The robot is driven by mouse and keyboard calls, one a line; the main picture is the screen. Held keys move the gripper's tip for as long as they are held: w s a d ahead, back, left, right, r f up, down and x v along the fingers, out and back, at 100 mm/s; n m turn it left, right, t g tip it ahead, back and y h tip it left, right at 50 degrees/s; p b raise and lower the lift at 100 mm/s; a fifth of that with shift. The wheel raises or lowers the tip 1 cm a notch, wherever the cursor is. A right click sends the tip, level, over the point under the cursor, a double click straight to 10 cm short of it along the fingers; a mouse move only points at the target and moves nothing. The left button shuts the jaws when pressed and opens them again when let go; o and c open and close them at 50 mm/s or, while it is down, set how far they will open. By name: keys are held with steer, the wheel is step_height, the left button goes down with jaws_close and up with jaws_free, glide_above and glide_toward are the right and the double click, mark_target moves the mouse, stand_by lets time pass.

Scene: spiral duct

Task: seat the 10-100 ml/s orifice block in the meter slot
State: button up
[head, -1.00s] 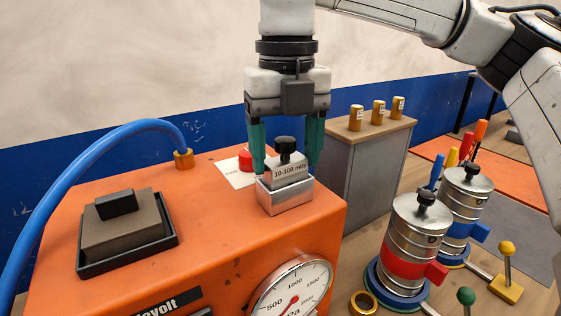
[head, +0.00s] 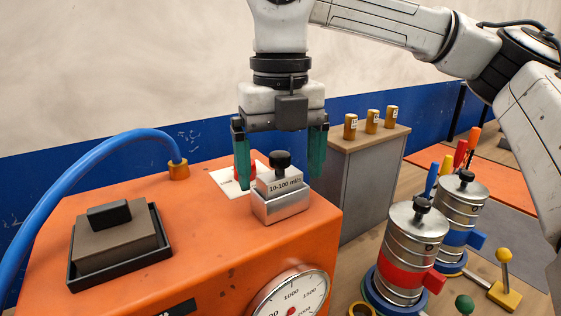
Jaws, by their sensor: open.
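The 10-100 ml/s orifice block (head: 279,185), a light grey wedge with a black knob on top, sits upright in the silver meter slot (head: 281,208) on top of the orange meter (head: 208,245). Its label faces me, and I see no clear gap between block and slot. My gripper (head: 281,186) is open, its teal fingers spread wide. The fingers hang on either side of the block's knob and look apart from it. The inside of the slot is hidden by the block.
A black tray with a grey block (head: 115,240) and a blue hose (head: 95,160) are on the meter's left. A red button (head: 245,172) is behind the slot. Silver canisters (head: 410,240) stand to the right. A grey cabinet (head: 350,185) bears three brass weights behind.

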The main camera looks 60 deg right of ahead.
step_height(320, 180, up, 12)
stand_by(0.5)
stand_by(0.5)
